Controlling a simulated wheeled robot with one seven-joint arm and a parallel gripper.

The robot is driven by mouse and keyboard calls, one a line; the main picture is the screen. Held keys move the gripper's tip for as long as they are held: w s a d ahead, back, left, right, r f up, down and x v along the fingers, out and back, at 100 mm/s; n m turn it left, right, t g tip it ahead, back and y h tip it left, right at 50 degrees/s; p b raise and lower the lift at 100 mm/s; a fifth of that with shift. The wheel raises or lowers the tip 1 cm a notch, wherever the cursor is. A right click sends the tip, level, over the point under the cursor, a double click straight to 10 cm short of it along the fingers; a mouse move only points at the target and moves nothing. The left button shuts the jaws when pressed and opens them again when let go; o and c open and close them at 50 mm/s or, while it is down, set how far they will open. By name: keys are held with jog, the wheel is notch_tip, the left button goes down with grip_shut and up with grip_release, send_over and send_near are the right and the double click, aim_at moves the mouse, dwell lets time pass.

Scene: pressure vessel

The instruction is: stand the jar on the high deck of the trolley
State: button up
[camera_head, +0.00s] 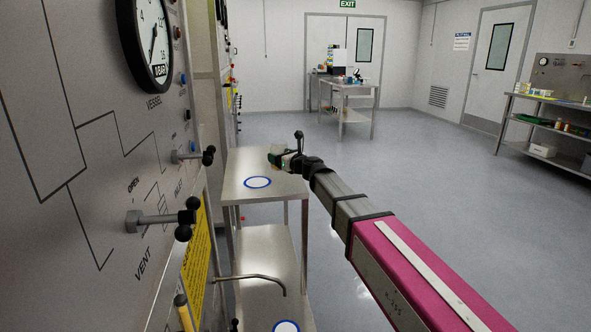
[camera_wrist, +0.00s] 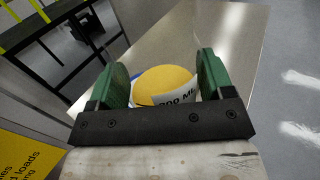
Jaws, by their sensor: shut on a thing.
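My gripper (camera_wrist: 165,85) is shut on the jar (camera_wrist: 168,80), which shows between the green fingers in the wrist view with a yellow top and a white label ending in "ML". In the head view my gripper (camera_head: 277,157) is over the far right part of the trolley's high deck (camera_head: 238,165); the jar is mostly hidden there. A white disc with a blue ring (camera_head: 257,182) lies on the high deck, nearer than my gripper. The deck also fills the upper middle of the wrist view (camera_wrist: 200,35). I cannot tell whether the jar touches the deck.
A lower trolley deck (camera_head: 262,260) has another blue-ringed disc (camera_head: 286,326). The vessel panel (camera_head: 90,150) with gauge and protruding valve handles (camera_head: 185,218) stands close on the left. A bent pipe (camera_head: 255,278) juts over the lower deck. Open floor (camera_head: 420,180) lies to the right.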

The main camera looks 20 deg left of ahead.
jog(key=w+f, duration=0.2)
jog(key=w, duration=0.1)
jog(key=w+f, duration=0.1)
jog(key=shift+w+d, duration=0.15)
jog(key=shift+w, duration=0.15)
jog(key=shift+f, duration=2.05)
jog(key=shift+f, duration=0.2)
jog(key=o, duration=1)
jog(key=shift+r, duration=0.15)
jog(key=shift+s+d, duration=0.15)
jog(key=shift+d, duration=0.1)
jog(key=v, duration=1.1)
jog(key=shift+s+d+r, duration=0.1)
jog(key=shift+s+d, duration=0.05)
